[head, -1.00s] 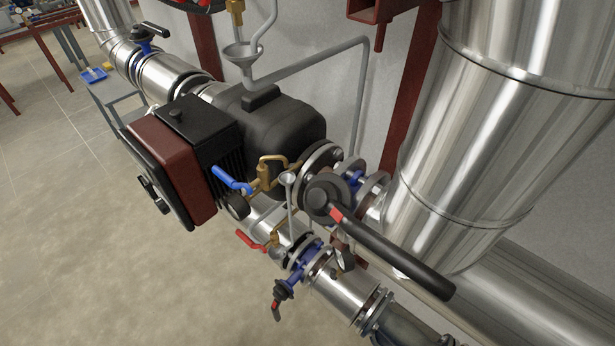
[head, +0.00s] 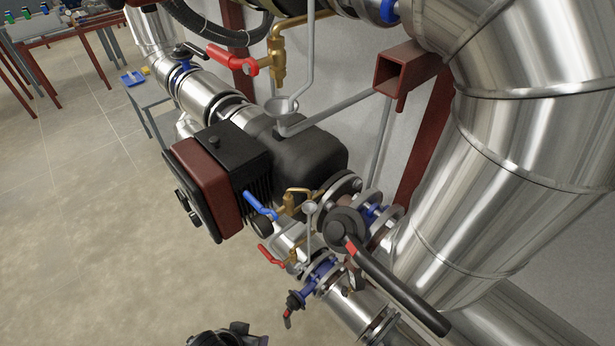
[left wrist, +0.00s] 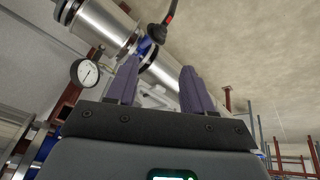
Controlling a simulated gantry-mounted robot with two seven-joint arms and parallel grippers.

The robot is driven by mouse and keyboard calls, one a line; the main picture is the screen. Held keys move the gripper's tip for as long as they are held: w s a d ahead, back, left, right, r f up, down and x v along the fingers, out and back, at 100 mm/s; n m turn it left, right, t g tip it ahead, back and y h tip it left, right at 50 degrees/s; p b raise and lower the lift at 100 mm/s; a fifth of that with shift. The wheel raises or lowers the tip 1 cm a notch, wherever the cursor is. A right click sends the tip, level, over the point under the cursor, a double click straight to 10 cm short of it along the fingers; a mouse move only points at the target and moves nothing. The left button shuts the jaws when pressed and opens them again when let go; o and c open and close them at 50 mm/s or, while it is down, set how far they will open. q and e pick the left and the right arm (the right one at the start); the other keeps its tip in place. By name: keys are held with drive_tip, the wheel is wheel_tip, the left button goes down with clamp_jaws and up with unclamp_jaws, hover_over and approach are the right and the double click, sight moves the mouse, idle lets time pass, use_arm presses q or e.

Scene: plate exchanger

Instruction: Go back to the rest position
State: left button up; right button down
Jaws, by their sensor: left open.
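My left gripper (left wrist: 160,88) shows in the left wrist view with its two purple-grey fingers apart and nothing between them. Beyond the fingers are silver pipework and a black handle with a red band (left wrist: 171,18); the fingers look clear of them. In the head view a dark piece of one of my arms (head: 230,337) pokes in at the bottom edge; its fingers cannot be made out. My right gripper is not recognisable in either view.
A pump with a dark red and black motor (head: 213,185) stands mid-left in the head view. A long black valve handle (head: 400,295) juts toward the lower right. Large silver pipes (head: 500,180) fill the right. A pressure gauge (left wrist: 85,72) is left in the wrist view. Bare floor (head: 80,240) lies left.

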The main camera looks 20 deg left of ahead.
use_arm(q)
wheel_tip(320, 180, up, 40)
drive_tip(key=s+m+g+p, duration=0.1)
drive_tip(key=m+p, duration=0.3)
drive_tip(key=p, duration=3.4)
drive_tip(key=shift+s+a+m, duration=0.3)
drive_tip(key=shift+s+a, duration=0.15)
drive_tip(key=shift+s, duration=0.05)
